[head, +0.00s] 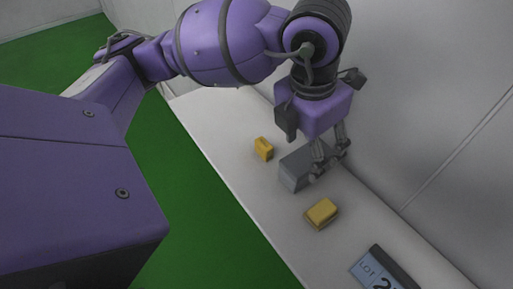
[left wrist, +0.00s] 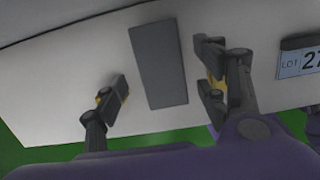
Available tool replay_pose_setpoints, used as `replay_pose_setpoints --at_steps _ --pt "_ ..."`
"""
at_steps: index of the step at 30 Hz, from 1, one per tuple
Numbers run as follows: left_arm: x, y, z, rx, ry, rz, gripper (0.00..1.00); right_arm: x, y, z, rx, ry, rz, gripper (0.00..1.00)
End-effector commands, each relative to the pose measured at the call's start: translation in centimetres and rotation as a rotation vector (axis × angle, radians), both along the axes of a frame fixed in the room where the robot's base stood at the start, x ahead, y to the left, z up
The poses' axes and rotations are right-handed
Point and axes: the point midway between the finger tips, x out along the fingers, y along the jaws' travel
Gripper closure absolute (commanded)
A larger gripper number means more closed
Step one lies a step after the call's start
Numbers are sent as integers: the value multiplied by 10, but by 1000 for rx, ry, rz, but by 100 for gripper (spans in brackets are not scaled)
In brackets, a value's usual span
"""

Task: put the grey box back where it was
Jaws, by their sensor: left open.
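The grey box (head: 292,174) lies on the white shelf, and its flat top also shows in the left wrist view (left wrist: 158,62). My left gripper (head: 328,163) points down over the box. In the left wrist view my left gripper (left wrist: 163,78) is open, with one finger on each side of the box and visible gaps between them. The box is not gripped. Whether the fingertips reach below its top I cannot tell. In the head view the fingers hide part of the box. My right gripper is not in view.
A yellow block (head: 264,149) and another yellow block (head: 321,213) stand on either side of the grey box on the white shelf (head: 215,120). A LOT sign (head: 382,270) stands nearer the front. A grey wall (head: 430,110) runs along the shelf's right side; green floor lies left.

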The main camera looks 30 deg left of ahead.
Motion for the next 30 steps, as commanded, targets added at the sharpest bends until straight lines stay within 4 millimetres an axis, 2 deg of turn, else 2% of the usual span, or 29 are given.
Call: replay_pose_setpoints --at_steps 10,13,20,30 --pt "4 -4 -48 0 3 0 34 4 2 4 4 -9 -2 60" --pt "5 -4 -54 -1 0 -1 34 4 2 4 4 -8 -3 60" --pt "6 -5 -54 -1 -2 -2 36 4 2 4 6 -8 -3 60" --pt "6 -5 -54 0 -2 -2 80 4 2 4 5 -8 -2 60"
